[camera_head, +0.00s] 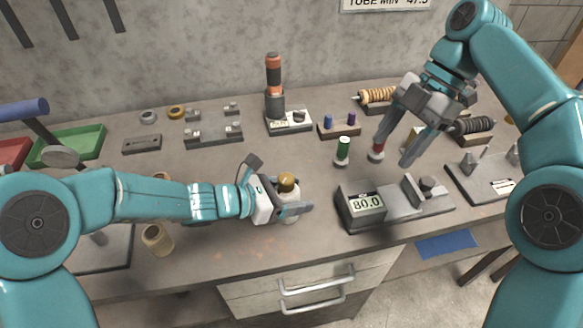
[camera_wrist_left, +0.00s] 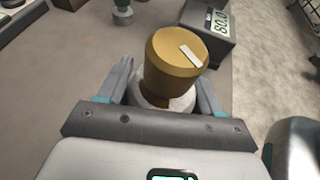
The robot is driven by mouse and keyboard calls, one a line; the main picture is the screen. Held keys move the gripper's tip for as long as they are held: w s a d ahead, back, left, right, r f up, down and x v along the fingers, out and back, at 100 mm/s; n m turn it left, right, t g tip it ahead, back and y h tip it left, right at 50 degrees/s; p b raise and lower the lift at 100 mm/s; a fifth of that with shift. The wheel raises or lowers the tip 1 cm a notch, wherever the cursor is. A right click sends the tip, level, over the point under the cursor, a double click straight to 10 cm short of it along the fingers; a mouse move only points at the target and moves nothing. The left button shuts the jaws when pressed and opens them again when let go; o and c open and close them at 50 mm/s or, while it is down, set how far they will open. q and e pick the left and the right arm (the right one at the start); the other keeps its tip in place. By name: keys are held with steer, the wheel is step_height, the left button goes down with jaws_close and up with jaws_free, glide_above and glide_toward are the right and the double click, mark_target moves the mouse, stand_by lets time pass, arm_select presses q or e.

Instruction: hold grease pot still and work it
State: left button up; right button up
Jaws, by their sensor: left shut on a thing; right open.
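The grease pot (camera_head: 288,184) is a pale pot with a brass-coloured cap, standing upright near the front middle of the bench. In the left wrist view its cap (camera_wrist_left: 177,60) shows large, with a pale mark on its top. My left gripper (camera_head: 292,208) is shut on the pot's body, one finger on each side below the cap. My right gripper (camera_head: 392,148) is open and points down, to the right of and behind the pot. It is apart from the pot, with its left finger close to a small red-topped piece (camera_head: 377,150).
A gauge reading 80.0 (camera_head: 365,204) stands right of the pot. A small green-topped piece (camera_head: 343,150) stands behind it. A tool with an orange grip (camera_head: 274,80) stands at the back. A tan spool (camera_head: 157,240) is near the left forearm. Bench space behind the pot is clear.

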steer(key=w+a+r+n+t+h, duration=0.1)
steer(key=w+a+r+h, duration=0.15)
steer(key=a, duration=0.25)
steer(key=n+t+h, duration=0.1)
steer(key=n+h, duration=0.1)
steer(key=n, duration=0.1)
glide_above(288, 177)
step_height(288, 177, down, 12)
steer(key=shift+r, duration=0.2)
steer(key=c, duration=1)
